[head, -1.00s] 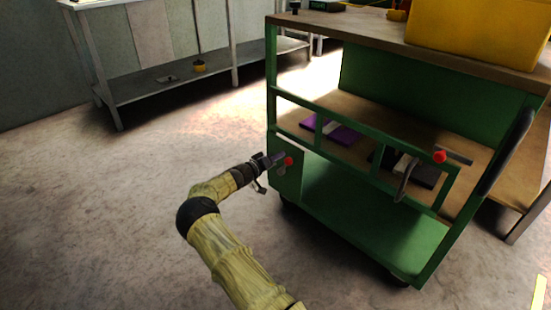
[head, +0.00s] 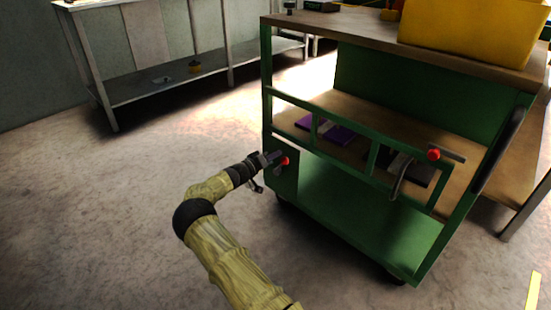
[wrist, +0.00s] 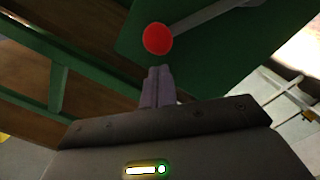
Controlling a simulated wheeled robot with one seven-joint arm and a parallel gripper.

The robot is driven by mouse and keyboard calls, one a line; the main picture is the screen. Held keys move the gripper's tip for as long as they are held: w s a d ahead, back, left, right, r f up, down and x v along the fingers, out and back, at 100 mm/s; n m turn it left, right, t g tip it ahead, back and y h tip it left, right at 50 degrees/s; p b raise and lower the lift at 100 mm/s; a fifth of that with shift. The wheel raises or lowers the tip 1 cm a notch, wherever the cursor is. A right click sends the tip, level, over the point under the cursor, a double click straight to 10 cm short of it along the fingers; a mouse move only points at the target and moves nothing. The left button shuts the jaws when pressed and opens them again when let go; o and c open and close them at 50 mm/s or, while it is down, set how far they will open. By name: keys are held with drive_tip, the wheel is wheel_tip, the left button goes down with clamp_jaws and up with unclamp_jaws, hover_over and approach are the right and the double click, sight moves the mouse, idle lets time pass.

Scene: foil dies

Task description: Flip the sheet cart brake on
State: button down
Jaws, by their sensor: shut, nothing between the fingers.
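The green sheet cart (head: 370,225) stands to the right in the head view. A red knob (head: 285,160) sits at a green plate on its lower left corner. In the wrist view the red knob (wrist: 158,38) is on a grey lever (wrist: 215,12) that runs to the upper right. My gripper (head: 270,158) is at the left of this knob. In the wrist view its fingers (wrist: 158,85) are shut and empty, with their tips just below the knob. I cannot tell whether they touch it.
A second red knob (head: 433,154) is on the cart's front rail at the right. A yellow bin (head: 470,35) stands on the cart top. Purple items (head: 325,130) lie on its shelf. A metal bench (head: 185,75) stands behind. The floor at left is clear.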

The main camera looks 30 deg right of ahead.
drive_tip(key=s+a+r+p, duration=0.1)
drive_tip(key=a+p, duration=0.4)
drive_tip(key=a, duration=0.5)
drive_tip(key=shift+s+a+r, duration=0.3)
drive_tip(key=shift+a+r, duration=0.1)
drive_tip(key=shift+r, duration=0.3)
